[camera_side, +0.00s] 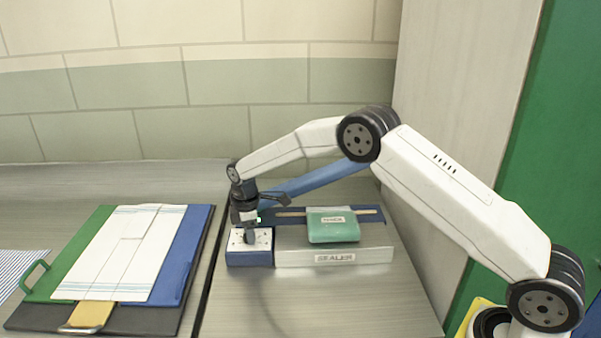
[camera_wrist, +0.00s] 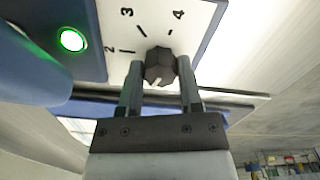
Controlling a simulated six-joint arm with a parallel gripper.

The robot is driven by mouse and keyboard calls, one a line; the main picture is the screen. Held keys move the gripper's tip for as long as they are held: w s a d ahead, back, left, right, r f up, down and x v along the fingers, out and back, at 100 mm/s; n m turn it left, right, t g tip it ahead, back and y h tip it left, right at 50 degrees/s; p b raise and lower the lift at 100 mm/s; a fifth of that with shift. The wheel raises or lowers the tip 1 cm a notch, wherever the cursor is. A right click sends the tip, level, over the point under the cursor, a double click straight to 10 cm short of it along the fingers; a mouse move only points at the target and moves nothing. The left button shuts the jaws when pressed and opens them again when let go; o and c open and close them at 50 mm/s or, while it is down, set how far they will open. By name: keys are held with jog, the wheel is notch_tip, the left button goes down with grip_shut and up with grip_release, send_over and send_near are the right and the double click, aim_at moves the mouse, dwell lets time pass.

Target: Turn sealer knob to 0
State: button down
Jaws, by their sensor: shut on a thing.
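The sealer (camera_side: 293,256) stands on the table, with a blue control box at its left end. The box's white dial face (camera_wrist: 120,22) shows the numbers 2, 3 and 4 in the wrist view. The dark sealer knob (camera_wrist: 160,66) sits on this face with a light pointer mark on it. My gripper (camera_wrist: 161,88) is shut on the knob, one finger on each side. In the side view my gripper (camera_side: 249,234) points down onto the control box and hides much of the knob. The 0 mark is not visible in the wrist view.
A green pack (camera_side: 333,226) lies on the sealer bed. The sealer's blue arm (camera_side: 318,180) is raised behind my gripper. A green lamp (camera_wrist: 71,40) glows beside the dial. A board with a white folded sheet (camera_side: 120,250) lies at the left.

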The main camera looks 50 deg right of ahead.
jog(key=n, duration=0.5)
jog(key=shift+n, duration=0.4)
jog(key=shift+c, duration=1.3)
grip_release()
jog(key=shift+r, duration=3.9)
jog(key=shift+s, duration=0.1)
